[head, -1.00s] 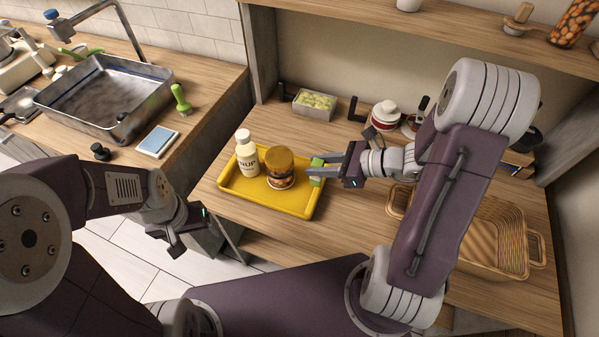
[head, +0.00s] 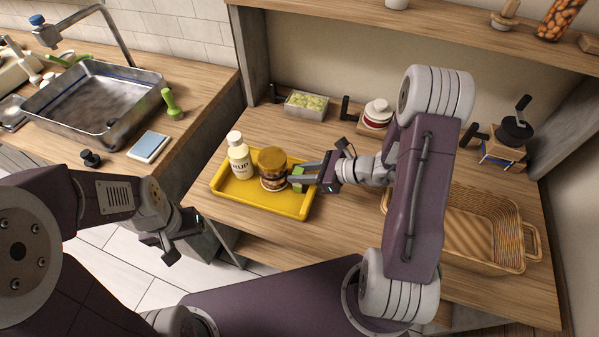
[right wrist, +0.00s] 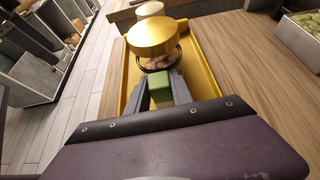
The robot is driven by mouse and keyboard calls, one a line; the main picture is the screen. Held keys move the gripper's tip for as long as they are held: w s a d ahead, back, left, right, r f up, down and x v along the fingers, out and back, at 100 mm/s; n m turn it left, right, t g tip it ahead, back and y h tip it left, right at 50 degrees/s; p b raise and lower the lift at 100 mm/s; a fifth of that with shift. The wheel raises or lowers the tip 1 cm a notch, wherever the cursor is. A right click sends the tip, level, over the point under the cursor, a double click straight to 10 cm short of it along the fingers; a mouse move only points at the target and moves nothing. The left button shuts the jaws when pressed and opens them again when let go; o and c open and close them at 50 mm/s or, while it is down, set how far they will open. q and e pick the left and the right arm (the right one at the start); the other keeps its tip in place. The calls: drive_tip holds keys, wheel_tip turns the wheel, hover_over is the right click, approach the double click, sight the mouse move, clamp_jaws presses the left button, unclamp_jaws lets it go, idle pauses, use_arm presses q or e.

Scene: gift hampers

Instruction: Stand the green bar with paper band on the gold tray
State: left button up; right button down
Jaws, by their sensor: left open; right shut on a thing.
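The gold tray (head: 268,204) lies on the wooden counter and holds a white bottle (head: 239,160) and a jar with a gold lid (head: 272,161). My right gripper (head: 300,178) is shut on the green bar (head: 297,185), over the tray's right part, just right of the jar. In the right wrist view the green bar (right wrist: 161,92) sits between the fingers, close to the gold-lidded jar (right wrist: 153,38). My left gripper (head: 168,252) is open and empty, left of the counter's front edge.
A wicker basket (head: 470,258) stands on the counter at right. A grey box of green items (head: 306,105) and a red-and-white jar (head: 377,113) are at the back. The tray's front right area is clear.

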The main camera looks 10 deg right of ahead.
drive_tip(key=c, duration=1.1)
unclamp_jaws()
drive_tip(key=shift+w+f, duration=0.1)
drive_tip(key=shift+f, duration=0.05)
drive_tip(key=shift+r+p, duration=0.45)
drive_tip(key=v, duration=1.2)
drive_tip(key=s+a+f+n+g+h, duration=0.1)
drive_tip(key=s+n+h, duration=0.1)
drive_tip(key=n, duration=0.6)
drive_tip(key=s+a+f+n+g+h, duration=0.1)
drive_tip(key=s+n+g+h, duration=0.1)
drive_tip(key=n, duration=0.6)
drive_tip(key=s+a+f+n+g+h, duration=0.1)
drive_tip(key=s+n+g+h, duration=0.1)
drive_tip(key=n+h, duration=0.4)
drive_tip(key=shift+s+f+n+p, duration=0.35)
drive_tip(key=shift+s+n, duration=0.45)
drive_tip(key=shift+n, duration=0.4)
